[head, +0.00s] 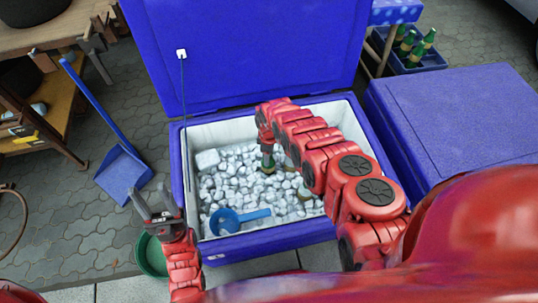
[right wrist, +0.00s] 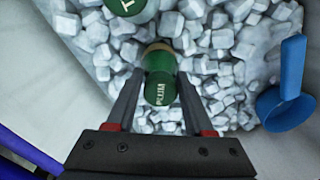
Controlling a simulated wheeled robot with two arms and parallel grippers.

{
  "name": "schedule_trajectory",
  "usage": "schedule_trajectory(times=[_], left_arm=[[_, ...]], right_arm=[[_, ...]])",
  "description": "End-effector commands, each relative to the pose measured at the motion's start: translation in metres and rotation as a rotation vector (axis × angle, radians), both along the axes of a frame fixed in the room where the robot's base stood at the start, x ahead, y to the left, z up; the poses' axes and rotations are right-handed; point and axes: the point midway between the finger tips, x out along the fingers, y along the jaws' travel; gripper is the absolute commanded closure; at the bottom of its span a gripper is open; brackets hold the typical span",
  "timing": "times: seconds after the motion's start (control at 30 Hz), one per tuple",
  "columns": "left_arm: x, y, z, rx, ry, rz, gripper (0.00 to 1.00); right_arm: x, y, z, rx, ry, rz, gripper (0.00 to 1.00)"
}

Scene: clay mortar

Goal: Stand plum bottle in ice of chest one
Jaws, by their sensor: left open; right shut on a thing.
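The plum bottle (right wrist: 160,88), green with "PLUM" lettering and a tan band, is between the fingers of my right gripper (right wrist: 158,105), which is shut on it. In the head view the green bottle (head: 268,163) is below my right gripper (head: 265,138), over the ice (head: 235,175) inside the open blue chest (head: 178,165). I cannot tell whether its base is in the ice. My left gripper (head: 156,207) is open and empty, outside the chest at its front left.
A blue scoop (head: 228,220) lies on the ice at the front. Another green bottle (right wrist: 130,8) is at the top of the right wrist view. A closed blue chest (head: 455,110) stands right. A crate (head: 420,66) holds green bottles. A blue dustpan (head: 122,175) lies left.

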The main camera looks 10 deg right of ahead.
Motion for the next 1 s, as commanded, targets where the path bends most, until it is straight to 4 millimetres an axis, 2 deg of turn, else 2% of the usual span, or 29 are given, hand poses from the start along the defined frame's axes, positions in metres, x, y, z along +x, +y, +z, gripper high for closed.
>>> schedule_trajectory(times=[1.0], left_arm=[[-0.0001, 0.0, 0.0084, 0.0, 0.0, 0.0, 0.5]], right_arm=[[-0.0039, -0.0019, 0.0019, 0.0, -0.001, 0.0, 1.0]])
